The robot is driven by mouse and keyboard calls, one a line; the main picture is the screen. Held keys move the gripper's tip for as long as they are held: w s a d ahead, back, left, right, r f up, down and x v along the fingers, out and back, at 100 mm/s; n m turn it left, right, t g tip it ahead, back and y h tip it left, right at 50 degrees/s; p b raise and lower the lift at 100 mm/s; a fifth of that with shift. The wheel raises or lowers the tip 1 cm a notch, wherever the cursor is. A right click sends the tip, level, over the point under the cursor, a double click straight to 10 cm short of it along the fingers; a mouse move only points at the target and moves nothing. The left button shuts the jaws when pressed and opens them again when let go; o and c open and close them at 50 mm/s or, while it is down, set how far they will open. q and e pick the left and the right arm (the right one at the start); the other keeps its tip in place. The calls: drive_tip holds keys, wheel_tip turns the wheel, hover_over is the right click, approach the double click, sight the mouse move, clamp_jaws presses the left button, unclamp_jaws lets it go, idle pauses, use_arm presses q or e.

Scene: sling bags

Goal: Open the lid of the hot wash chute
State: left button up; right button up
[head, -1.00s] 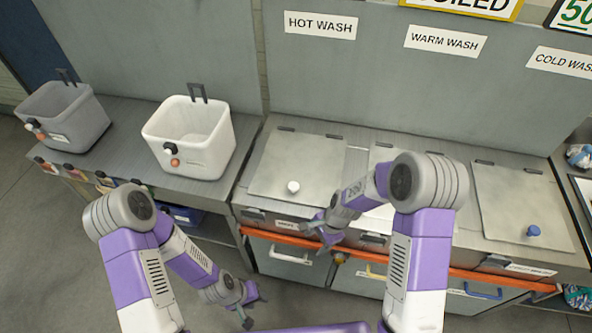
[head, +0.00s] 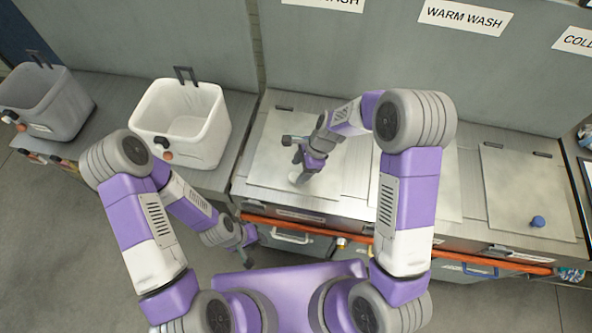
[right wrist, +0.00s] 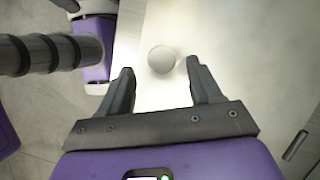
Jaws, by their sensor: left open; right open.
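The hot wash lid (head: 268,165) is a flat grey metal plate, lying shut in the counter under the cut-off left sign. Its round white knob (right wrist: 162,59) shows between the fingertips in the right wrist view, with gaps on both sides. My right gripper (head: 298,158) is open over this lid and hides much of the knob in the head view; its fingers (right wrist: 160,72) also show in the right wrist view. My left gripper (head: 243,240) is open and empty, low in front of the counter, away from the lid.
A white bin (head: 182,128) and a grey bin (head: 45,103) stand on the counter to the left. The cold wash lid (head: 520,190) with a blue knob is at the right. An orange rail (head: 470,257) runs along the counter's front edge.

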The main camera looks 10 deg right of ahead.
sight(294, 176)
drive_tip(key=shift+x, duration=1.75)
drive_tip(key=shift+w, duration=0.1)
drive_tip(key=shift+c, duration=0.2)
clamp_jaws()
